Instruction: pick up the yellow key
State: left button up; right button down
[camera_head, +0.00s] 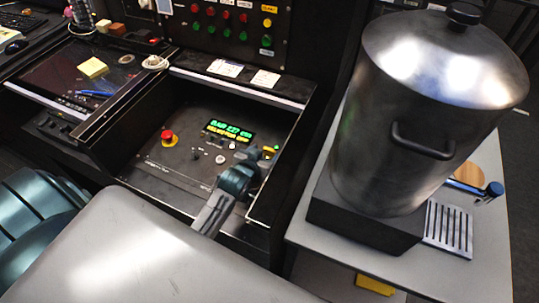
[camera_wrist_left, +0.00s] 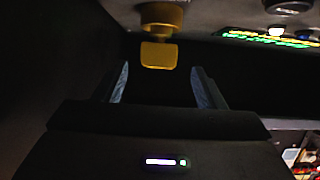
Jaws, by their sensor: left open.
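The yellow key shows in the left wrist view (camera_wrist_left: 159,52), with a flat tab below a wider round yellow part against a grey panel. In the head view a small yellow spot (camera_head: 268,156), probably the same key, shows just beyond my left gripper (camera_head: 256,166). In the left wrist view my left gripper (camera_wrist_left: 160,88) is open, with one finger on each side below the tab. The tab lies in line with the gap between the fingers. I cannot tell whether either finger touches it. My right gripper is not in view.
The recessed panel holds a red button (camera_head: 168,137), a lit green-yellow display (camera_head: 229,133) and small knobs. Dark side walls close in around it. A large metal pot (camera_head: 410,120) stands on a grey table (camera_head: 325,229) to the right. Sticky notes (camera_head: 93,68) lie at left.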

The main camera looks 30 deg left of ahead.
aim_at(269, 150)
pick_arm(q)
jog(key=shift+x, duration=1.95)
jog(key=shift+d, duration=0.15)
jog(key=c, duration=1.1)
jog(key=shift+r, duration=0.1)
jog(key=shift+c, duration=0.2)
